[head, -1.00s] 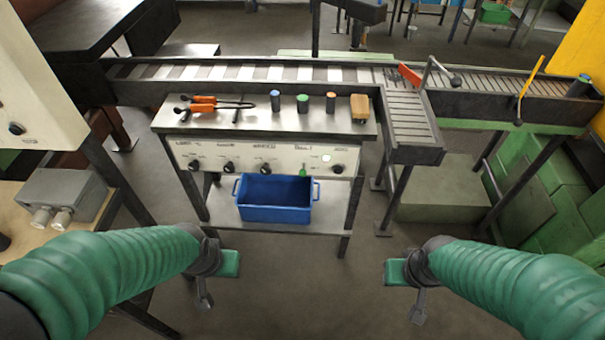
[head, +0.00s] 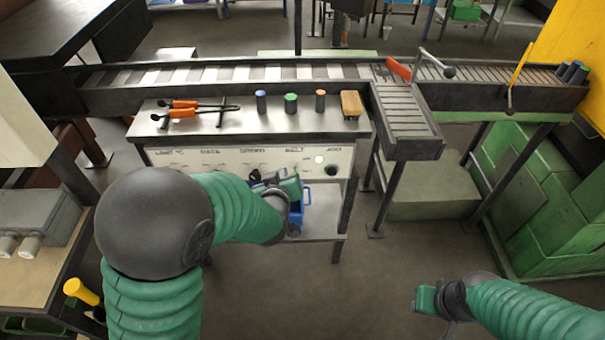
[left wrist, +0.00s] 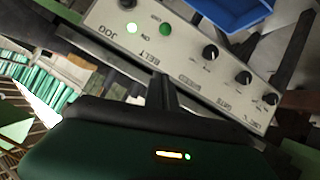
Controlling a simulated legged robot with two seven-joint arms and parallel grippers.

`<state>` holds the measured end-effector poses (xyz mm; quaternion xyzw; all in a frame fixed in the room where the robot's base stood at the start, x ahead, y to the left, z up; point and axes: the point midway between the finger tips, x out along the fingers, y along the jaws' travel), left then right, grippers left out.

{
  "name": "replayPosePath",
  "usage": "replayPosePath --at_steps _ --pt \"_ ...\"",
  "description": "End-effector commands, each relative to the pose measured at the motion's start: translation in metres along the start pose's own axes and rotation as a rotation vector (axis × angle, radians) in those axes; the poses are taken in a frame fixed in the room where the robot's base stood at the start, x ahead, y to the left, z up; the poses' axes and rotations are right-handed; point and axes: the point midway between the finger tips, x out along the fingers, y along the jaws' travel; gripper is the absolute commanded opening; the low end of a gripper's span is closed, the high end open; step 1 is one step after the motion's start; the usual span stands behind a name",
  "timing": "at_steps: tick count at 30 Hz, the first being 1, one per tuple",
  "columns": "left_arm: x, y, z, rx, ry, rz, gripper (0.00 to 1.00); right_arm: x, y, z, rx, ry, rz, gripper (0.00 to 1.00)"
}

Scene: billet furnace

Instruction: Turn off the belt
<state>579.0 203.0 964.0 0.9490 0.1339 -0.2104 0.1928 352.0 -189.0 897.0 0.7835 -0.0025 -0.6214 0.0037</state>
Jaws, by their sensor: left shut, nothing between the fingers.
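The cream control panel (head: 240,160) stands below the bench top, with a BELT label and a lit white-green lamp (head: 320,159). In the left wrist view the panel (left wrist: 185,60) shows the lit lamp (left wrist: 131,29) and a round green switch (left wrist: 166,29) beside the BELT label. My left gripper (head: 290,186) is shut and empty in front of the panel, below the BELT label, and hides the switch in the head view. In the left wrist view the gripper's dark fingers (left wrist: 164,92) point at the panel, apart from the switch. My right gripper (head: 425,300) hangs low at the right, far from the panel.
Black knobs (left wrist: 210,52) line the panel near the switch. A blue bin (head: 306,205) sits on the shelf below, partly behind my left gripper. Tongs (head: 180,108), several capped cylinders (head: 291,104) and a wooden block (head: 351,104) are on the bench top. The conveyor (head: 230,73) runs behind.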

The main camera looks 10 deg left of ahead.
Motion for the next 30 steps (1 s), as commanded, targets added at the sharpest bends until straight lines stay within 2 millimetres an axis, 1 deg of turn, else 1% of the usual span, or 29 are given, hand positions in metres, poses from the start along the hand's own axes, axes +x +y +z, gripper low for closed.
replayPosePath --at_steps 6,10,14,23,24,27,30 --pt "0.002 -0.002 -0.001 -0.001 -0.004 0.001 0.00 -0.001 0.000 0.000 0.001 0.000 0.000 0.36" --pt "0.011 -0.004 0.000 -0.002 -0.006 0.000 0.00 0.000 0.000 0.000 0.001 0.000 0.000 0.36" --pt "0.034 -0.005 0.001 -0.002 -0.007 -0.001 0.00 0.002 0.000 0.000 0.001 0.000 0.000 0.36" --pt "0.099 -0.003 0.001 0.000 -0.007 0.000 0.00 0.003 0.000 0.001 0.001 0.000 0.000 0.36" --pt "0.105 -0.002 0.005 0.001 -0.008 0.001 0.00 0.004 0.000 0.001 0.001 0.000 0.000 0.36" --pt "0.107 -0.002 0.024 0.002 -0.010 0.001 0.00 0.004 0.000 0.001 0.001 0.000 0.000 0.36" --pt "0.109 -0.002 0.034 0.000 -0.008 0.002 0.00 0.005 0.000 0.001 0.001 0.000 0.000 0.36"
